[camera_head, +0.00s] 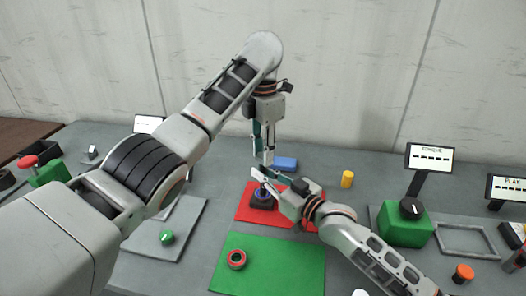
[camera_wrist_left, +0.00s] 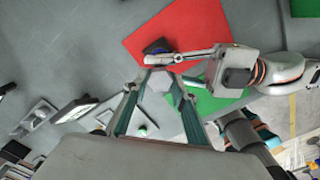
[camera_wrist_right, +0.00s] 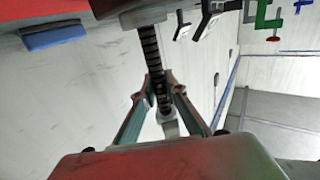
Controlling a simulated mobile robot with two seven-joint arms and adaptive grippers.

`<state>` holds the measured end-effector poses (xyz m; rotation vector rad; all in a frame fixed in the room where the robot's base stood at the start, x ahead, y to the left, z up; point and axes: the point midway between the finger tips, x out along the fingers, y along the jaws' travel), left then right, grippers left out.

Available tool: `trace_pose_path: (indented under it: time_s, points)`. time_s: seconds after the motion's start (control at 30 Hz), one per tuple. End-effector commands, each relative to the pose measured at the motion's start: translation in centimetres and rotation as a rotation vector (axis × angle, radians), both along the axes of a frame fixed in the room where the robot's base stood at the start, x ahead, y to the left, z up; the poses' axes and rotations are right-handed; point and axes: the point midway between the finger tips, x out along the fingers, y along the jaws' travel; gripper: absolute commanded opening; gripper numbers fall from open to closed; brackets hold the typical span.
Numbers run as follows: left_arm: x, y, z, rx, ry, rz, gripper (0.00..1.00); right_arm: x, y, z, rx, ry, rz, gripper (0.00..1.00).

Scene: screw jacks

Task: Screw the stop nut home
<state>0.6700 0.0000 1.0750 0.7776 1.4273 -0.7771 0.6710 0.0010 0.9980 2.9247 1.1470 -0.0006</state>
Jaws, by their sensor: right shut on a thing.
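The screw jack stands upright on the red mat (camera_head: 245,212), with a dark base (camera_head: 262,202) and a blue-purple collar. Its black threaded spindle (camera_wrist_right: 150,52) shows in the right wrist view. My right gripper (camera_head: 262,176) reaches in from the right, with its fingers (camera_wrist_right: 160,88) shut around the spindle. My left gripper (camera_head: 264,152) points down above the jack. In the left wrist view a pale grey six-sided piece (camera_wrist_left: 157,83), apparently the stop nut, lies between its parted fingertips. Whether the nut touches the spindle thread is unclear.
A green mat (camera_head: 285,270) with a red-rimmed ring (camera_head: 236,260) lies in front. A blue block (camera_head: 285,163) and a yellow cylinder (camera_head: 347,179) stand behind and right. A green box with a black knob (camera_head: 411,209) stands further right. My two arms are close together over the jack.

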Motion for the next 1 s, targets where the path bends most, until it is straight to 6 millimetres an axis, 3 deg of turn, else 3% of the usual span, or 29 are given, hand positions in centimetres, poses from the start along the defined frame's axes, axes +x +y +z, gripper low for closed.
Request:
trace_pose_path:
  time_s: [0.07, 0.47, 0.8, 1.0]
  points:
    - [0.0, 0.0, 0.0, 0.000, 0.000, 0.001, 0.45, 0.0, 0.0, -0.1, -0.001, 0.001, 0.000, 0.00]
    - [0.0, 0.0, 0.5, -0.001, -0.001, 0.003, 0.45, 0.0, 0.0, -0.1, -0.001, 0.001, 0.000, 0.00]
    - [0.0, -0.1, 5.6, 0.000, -0.001, 0.003, 0.45, 0.0, 0.0, -0.1, -0.001, 0.001, 0.000, 0.00]
    - [0.0, 0.0, 7.3, -0.001, -0.001, 0.003, 0.45, 0.0, 0.0, 0.0, -0.001, 0.001, 0.000, 0.00]
